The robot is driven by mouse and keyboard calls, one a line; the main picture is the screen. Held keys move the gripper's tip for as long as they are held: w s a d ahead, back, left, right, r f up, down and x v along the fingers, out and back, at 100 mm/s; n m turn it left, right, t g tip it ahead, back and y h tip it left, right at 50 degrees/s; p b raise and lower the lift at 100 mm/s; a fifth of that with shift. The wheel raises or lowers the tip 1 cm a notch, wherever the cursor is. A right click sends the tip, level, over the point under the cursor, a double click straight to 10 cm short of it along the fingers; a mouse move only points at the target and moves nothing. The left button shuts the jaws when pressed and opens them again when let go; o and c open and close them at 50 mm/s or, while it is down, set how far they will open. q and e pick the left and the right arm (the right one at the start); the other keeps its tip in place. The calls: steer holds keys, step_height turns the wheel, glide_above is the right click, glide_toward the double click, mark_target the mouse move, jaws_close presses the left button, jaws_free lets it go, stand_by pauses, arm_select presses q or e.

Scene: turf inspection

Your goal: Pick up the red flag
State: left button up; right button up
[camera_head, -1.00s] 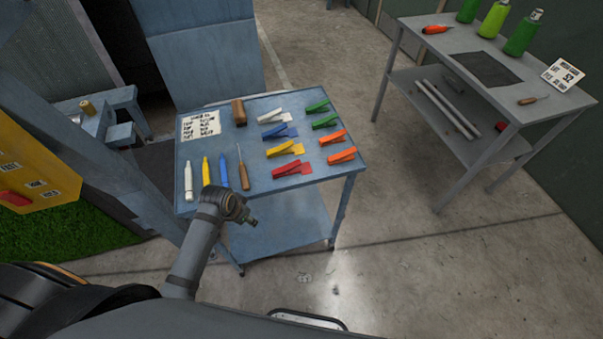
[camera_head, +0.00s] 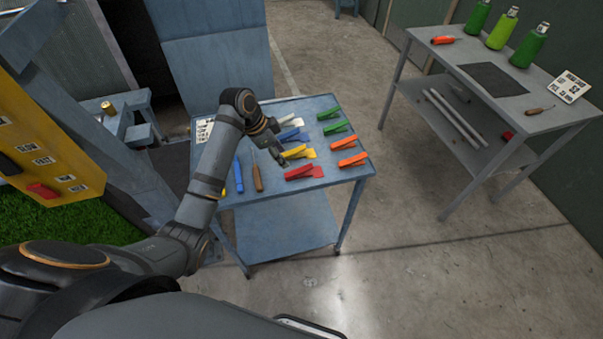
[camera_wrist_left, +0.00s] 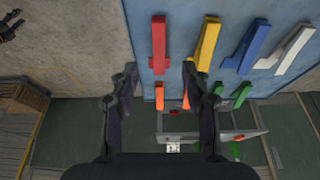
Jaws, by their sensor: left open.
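The red flag (camera_head: 305,172) lies on the blue cart top near its front edge, a clip-like red piece with a flat red tab. In the wrist view the red flag (camera_wrist_left: 159,45) lies in line with the gap between my fingers. My left gripper (camera_head: 279,160) is above the cart, just left of the red and yellow flags. In the wrist view my left gripper (camera_wrist_left: 160,78) is open, with nothing between its fingertips. A small dark jointed part (camera_wrist_left: 12,25) at the wrist view's upper left corner looks like my right gripper; its jaws are unclear.
A yellow flag (camera_head: 299,153), blue flag (camera_head: 290,135), orange flags (camera_head: 353,160) and green flags (camera_head: 336,127) lie close by. A wooden-handled tool (camera_head: 257,178) and blue marker (camera_head: 238,175) lie left. A grey table (camera_head: 462,55) with green bottles stands right; floor between is clear.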

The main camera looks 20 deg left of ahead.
mark_target(300, 170)
arm_select(q)
steer(key=x, duration=0.3)
steer(key=p+x, duration=0.1)
steer(key=x, duration=0.1)
steer(key=shift+w+d, duration=0.2)
steer(key=shift+d, duration=0.1)
steer(key=shift+w+d+f+p, duration=0.2)
steer(key=shift+d+f+p, duration=0.2)
steer(key=shift+d+p, duration=0.1)
steer(key=shift+w+d+f+p, duration=0.25)
steer(key=shift+d+f+p, duration=0.15)
steer(key=shift+d+p, duration=0.1)
steer(key=x, duration=0.2)
steer(key=shift+w+d+f, duration=0.1)
steer(key=shift+f, duration=0.25)
jaws_close()
